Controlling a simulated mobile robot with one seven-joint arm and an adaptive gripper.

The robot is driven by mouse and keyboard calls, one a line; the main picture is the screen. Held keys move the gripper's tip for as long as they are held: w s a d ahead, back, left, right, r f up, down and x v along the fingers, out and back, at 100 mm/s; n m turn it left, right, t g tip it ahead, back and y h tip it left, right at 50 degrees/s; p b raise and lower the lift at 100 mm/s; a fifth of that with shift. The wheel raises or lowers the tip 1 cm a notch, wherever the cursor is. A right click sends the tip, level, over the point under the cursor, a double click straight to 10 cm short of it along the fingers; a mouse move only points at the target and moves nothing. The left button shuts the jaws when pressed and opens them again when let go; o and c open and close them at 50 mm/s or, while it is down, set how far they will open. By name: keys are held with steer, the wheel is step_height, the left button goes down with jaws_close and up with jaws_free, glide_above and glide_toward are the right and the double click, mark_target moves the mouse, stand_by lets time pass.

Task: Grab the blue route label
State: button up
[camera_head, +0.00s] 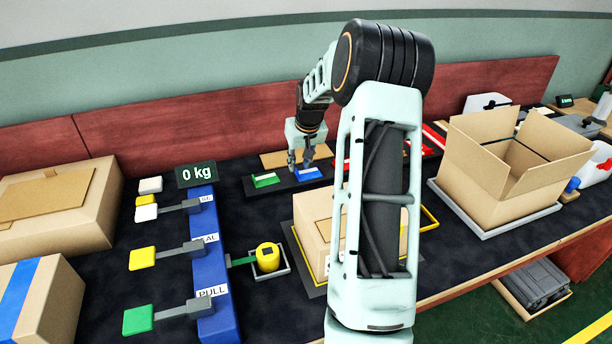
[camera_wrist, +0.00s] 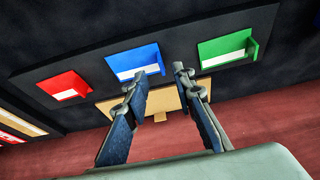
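The blue route label (camera_head: 308,174) lies on a dark strip between a green label (camera_head: 265,180) and a red label that my arm mostly hides in the head view. In the wrist view the blue label (camera_wrist: 135,62) has a white lower band and a small upright tab at its right side. The green label (camera_wrist: 225,47) is to its right and the red label (camera_wrist: 63,87) to its left. My gripper (camera_head: 300,165) is open and empty, close to the blue label. In the wrist view my gripper's fingers (camera_wrist: 156,76) are spread near the blue label's tab, apparently not closed on it.
A tan board (camera_wrist: 160,102) lies beside the label strip. A closed carton (camera_head: 312,225) stands in front of it, and an open carton (camera_head: 510,165) is at the right. A blue lever panel (camera_head: 212,260) with a 0 kg display (camera_head: 196,174) is at the left.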

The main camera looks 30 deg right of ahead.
mark_target(297, 171)
steer(key=x, duration=0.3)
steer(key=shift+a+f, duration=0.1)
steer(key=shift+f, duration=0.05)
jaws_close()
